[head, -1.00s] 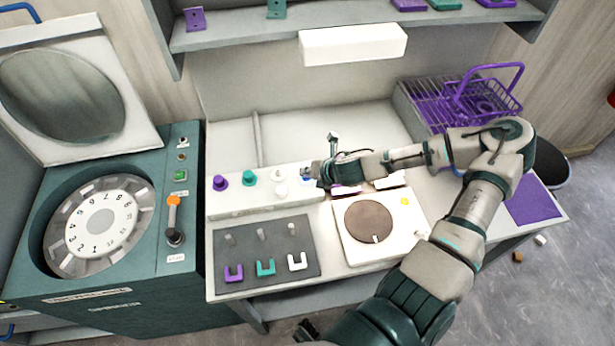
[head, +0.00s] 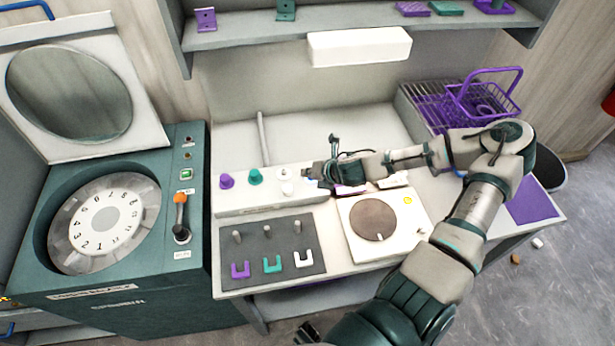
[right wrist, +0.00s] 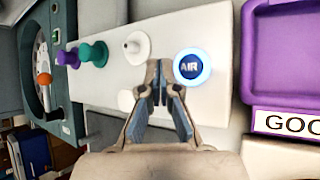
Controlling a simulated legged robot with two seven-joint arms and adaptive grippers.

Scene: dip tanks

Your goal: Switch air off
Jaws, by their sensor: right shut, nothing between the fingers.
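The round blue AIR button (right wrist: 192,66) has a glowing light-blue ring in the right wrist view. It sits on the white panel (right wrist: 110,18), beside a white knob (right wrist: 137,46). My right gripper (right wrist: 164,72) is shut and empty, with its tips at the lower left edge of the button; I cannot tell if they touch it. In the head view the right gripper (head: 308,173) is over the right part of the panel (head: 250,206) and hides the button.
Purple (head: 226,181) and teal (head: 255,176) knobs stand left on the panel. In front are a grey plate (head: 262,254) with pegs and a white unit with a brown disc (head: 374,220). A purple tray (right wrist: 288,50) is near the button. A shelf (head: 250,34) hangs above.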

